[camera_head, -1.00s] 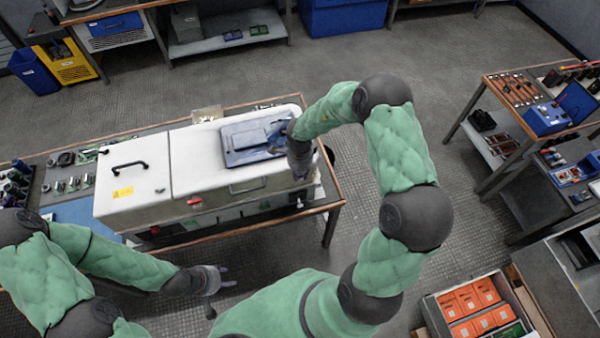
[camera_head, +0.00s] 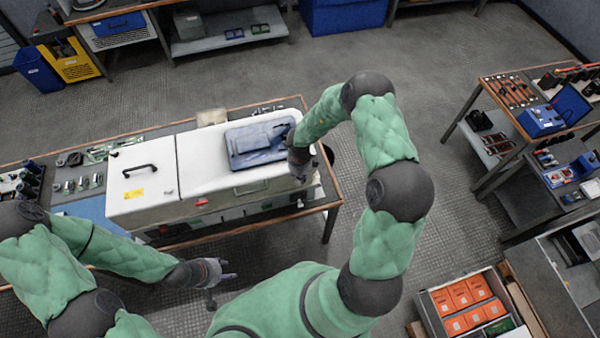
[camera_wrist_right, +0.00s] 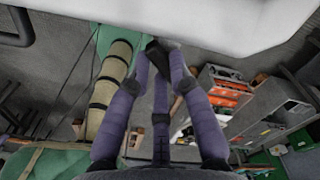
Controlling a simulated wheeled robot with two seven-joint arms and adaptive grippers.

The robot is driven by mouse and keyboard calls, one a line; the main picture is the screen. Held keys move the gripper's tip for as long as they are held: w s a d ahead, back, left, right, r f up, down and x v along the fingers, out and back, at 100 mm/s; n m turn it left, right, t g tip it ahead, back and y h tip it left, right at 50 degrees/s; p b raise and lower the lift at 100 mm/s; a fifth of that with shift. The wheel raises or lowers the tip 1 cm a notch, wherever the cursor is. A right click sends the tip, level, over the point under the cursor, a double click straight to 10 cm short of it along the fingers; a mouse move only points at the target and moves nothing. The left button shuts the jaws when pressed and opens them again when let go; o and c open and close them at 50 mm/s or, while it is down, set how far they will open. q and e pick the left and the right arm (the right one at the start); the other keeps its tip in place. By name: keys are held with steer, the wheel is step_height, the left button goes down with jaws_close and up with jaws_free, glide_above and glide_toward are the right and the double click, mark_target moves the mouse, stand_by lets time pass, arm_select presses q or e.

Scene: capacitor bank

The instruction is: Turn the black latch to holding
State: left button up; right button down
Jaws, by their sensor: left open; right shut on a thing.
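The white cabinet (camera_head: 205,160) stands on a bench, with a black handle (camera_head: 140,168) on its left lid. My right gripper (camera_head: 300,178) is at the cabinet's right front end. In the right wrist view my right gripper (camera_wrist_right: 163,72) has its purple fingers closed around a small black piece, which looks like the black latch (camera_wrist_right: 154,47), just below the white cabinet edge (camera_wrist_right: 225,30). The fingers partly hide it, and its turned position cannot be told. My left gripper (camera_head: 222,274) is open and empty, in front of the bench and apart from it.
A blue tray (camera_head: 258,146) lies on the cabinet's right lid. A red catch (camera_head: 202,202) shows on its front. Small parts lie on the bench at left. A tool table (camera_head: 520,110) and a box of orange packs (camera_head: 468,306) stand at right. The floor between is clear.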

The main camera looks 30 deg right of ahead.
mark_target(299, 177)
steer(key=m+p, duration=0.1)
steer(key=m, duration=0.2)
steer(key=shift+m, duration=0.4)
steer(key=m+p, duration=0.1)
steer(key=m, duration=0.3)
steer(key=shift+m, duration=0.4)
steer(key=c, duration=1.4)
jaws_free()
steer(key=shift+w, duration=0.1)
steer(key=shift+r, duration=0.3)
step_height(299, 177, up, 11)
steer(key=shift+r, duration=0.15)
